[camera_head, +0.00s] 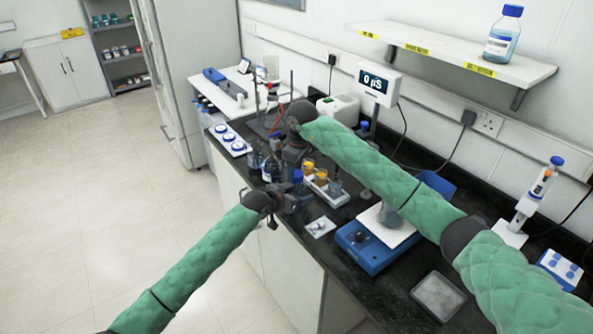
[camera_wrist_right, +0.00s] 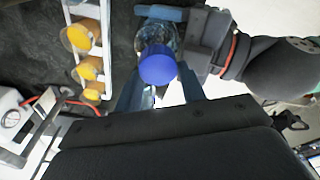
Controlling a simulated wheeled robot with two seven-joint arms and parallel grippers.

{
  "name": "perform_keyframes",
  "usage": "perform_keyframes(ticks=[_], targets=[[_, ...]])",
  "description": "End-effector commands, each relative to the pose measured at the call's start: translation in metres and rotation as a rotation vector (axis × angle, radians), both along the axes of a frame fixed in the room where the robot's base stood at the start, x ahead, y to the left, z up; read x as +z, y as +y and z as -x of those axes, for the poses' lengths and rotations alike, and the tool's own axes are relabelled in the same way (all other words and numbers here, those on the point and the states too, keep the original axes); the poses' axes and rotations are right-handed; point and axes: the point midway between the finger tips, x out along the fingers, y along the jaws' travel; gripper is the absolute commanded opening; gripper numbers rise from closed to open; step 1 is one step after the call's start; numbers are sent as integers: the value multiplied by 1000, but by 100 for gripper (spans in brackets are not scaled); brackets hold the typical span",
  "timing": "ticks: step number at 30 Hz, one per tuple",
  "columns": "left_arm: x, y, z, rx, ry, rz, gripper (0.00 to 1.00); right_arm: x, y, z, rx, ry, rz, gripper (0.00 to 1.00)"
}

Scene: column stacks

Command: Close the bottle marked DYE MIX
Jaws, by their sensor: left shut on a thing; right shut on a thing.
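A clear bottle (camera_wrist_right: 154,33) with a blue screw cap (camera_wrist_right: 158,66) shows in the right wrist view; the cap also shows between my grippers in the head view (camera_head: 298,176). The cap sits over the bottle's mouth; I cannot tell how tightly. My left gripper (camera_head: 289,196) is shut on the bottle's body from the side and also shows in the right wrist view (camera_wrist_right: 196,38). My right gripper (camera_wrist_right: 161,88) is shut on the cap, a finger on each side; in the head view it (camera_head: 297,163) is above the bottle. No marking on this bottle is readable.
A white rack with orange-capped vials (camera_head: 320,186) stands close beside the bottle. Other bottles (camera_head: 268,168) stand to the left, near a white tray with blue-capped items (camera_head: 230,141).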

Motion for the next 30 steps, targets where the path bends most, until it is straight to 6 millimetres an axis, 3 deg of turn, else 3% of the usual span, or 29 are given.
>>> perform_keyframes(ticks=[5, 15, 28, 29, 30], targets=[[-3, -5, 3, -7, 4, -1, 0, 4, 8, 1, -119, -7, -19, 19], [-4, -3, 3, -5, 5, -3, 0, 1, -2, 0, -340, 4, -14, 18], [-3, 3, -1, 3, 3, -3, 0, -6, -11, 2, -381, 19, 0, 19], [-2, 3, -1, 4, 3, -3, 0, -6, -11, 2, -381, 19, 0, 44], [-2, 3, -1, 4, 3, -3, 0, -7, -11, 2, -381, 19, 0, 52]])
